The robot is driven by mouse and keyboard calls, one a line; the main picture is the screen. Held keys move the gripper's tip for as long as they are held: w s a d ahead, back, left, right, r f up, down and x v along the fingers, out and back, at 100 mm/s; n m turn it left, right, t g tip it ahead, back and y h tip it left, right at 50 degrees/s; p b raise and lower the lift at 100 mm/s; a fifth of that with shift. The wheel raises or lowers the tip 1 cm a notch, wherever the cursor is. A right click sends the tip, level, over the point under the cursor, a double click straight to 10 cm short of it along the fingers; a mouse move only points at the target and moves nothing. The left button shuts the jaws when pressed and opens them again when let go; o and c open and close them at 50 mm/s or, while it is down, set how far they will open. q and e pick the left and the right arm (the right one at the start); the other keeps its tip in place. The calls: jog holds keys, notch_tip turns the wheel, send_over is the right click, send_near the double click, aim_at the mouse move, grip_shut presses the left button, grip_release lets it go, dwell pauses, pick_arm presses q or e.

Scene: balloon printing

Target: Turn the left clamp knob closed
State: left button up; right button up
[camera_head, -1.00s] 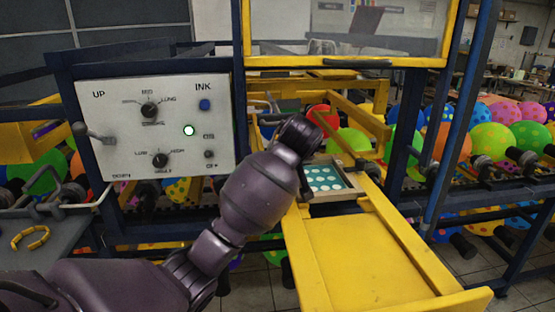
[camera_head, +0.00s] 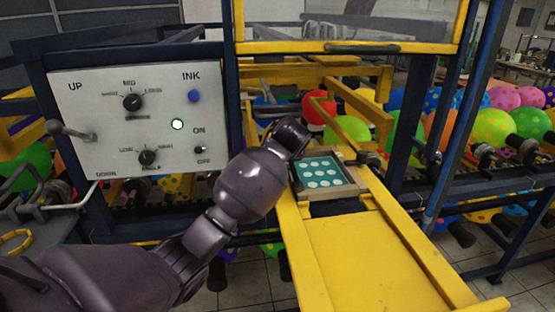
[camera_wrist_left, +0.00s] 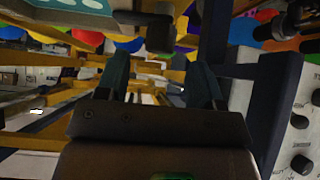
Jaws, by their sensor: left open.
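My left arm reaches in from the left in the head view. Its wrist is beside the teal plate with pale dots (camera_head: 322,172), at the plate's left edge. My left gripper (camera_wrist_left: 160,77) shows in the left wrist view with its two fingers apart and nothing between them. A dark knob (camera_wrist_left: 159,32), probably the left clamp knob, is just beyond the fingertips in that view, and I see no contact. In the head view the arm hides that knob. Another dark knob (camera_head: 371,158) sits at the plate's right side. My right gripper is not in view.
A white control panel (camera_head: 138,125) with dials stands left of the arm, and also shows in the wrist view (camera_wrist_left: 299,125). A yellow framed screen (camera_head: 350,48) is above the plate. Yellow rails and a flat yellow panel (camera_head: 375,250) lie in front. Balloons fill the background.

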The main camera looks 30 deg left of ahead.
pick_arm(q)
jog(key=shift+x, duration=1.85)
